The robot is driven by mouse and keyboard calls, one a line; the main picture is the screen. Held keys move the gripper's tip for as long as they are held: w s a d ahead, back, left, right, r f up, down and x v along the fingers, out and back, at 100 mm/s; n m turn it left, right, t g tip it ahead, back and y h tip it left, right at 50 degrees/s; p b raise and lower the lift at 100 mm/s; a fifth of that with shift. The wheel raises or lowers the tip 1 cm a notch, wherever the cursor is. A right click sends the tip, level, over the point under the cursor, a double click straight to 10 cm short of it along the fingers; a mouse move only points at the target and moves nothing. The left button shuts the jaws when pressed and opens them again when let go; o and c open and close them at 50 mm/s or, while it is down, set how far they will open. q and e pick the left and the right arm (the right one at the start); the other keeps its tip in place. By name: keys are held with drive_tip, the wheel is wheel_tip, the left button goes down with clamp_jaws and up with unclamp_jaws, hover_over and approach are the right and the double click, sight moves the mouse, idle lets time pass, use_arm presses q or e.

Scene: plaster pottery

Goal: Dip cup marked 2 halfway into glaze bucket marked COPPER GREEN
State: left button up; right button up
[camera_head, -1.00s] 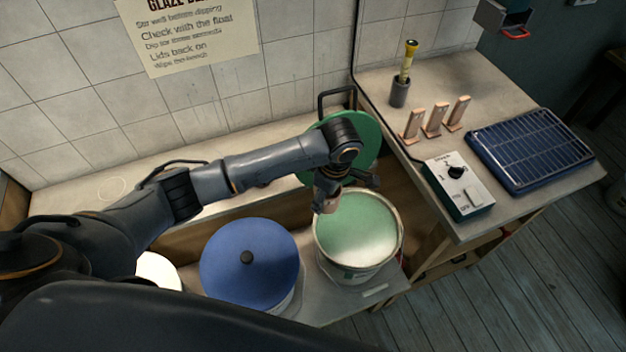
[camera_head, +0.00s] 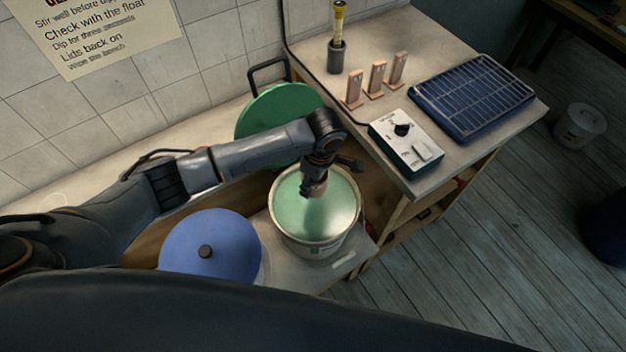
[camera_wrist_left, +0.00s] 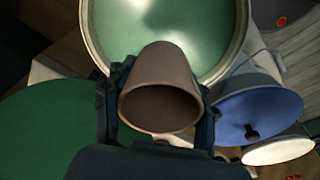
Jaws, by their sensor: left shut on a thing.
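My left gripper (camera_head: 314,188) is over the open bucket of green glaze (camera_head: 318,238) in the head view. It is shut on a brown cup (camera_wrist_left: 160,88), which shows between its two fingers in the left wrist view. In that view the cup's open mouth faces the camera and its narrower end points toward the glaze. I cannot tell whether the cup touches the glaze. No mark on the cup shows, and the bucket's label is too small to read. My right gripper is not in view.
A green lid (camera_head: 272,112) leans behind the bucket. A bucket with a blue lid (camera_head: 212,240) stands to its left. On the bench at right are a control box (camera_head: 405,140), a blue rack (camera_head: 472,95), several upright tiles (camera_head: 376,78) and a pot holding a yellow tool (camera_head: 338,52).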

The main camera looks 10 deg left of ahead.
use_arm(q)
wheel_tip(320, 180, down, 2)
drive_tip(key=shift+f+b, duration=0.25)
drive_tip(key=shift+b, duration=0.7)
drive_tip(key=shift+f, duration=0.3)
drive_tip(key=shift+f+b, duration=0.65)
drive_tip(key=shift+f, duration=1.3)
drive_tip(key=shift+f, duration=0.1)
wheel_tip(320, 180, down, 5)
drive_tip(key=shift+r+b, duration=0.1)
drive_tip(key=shift+b, duration=1)
drive_tip(key=shift+p, duration=0.5)
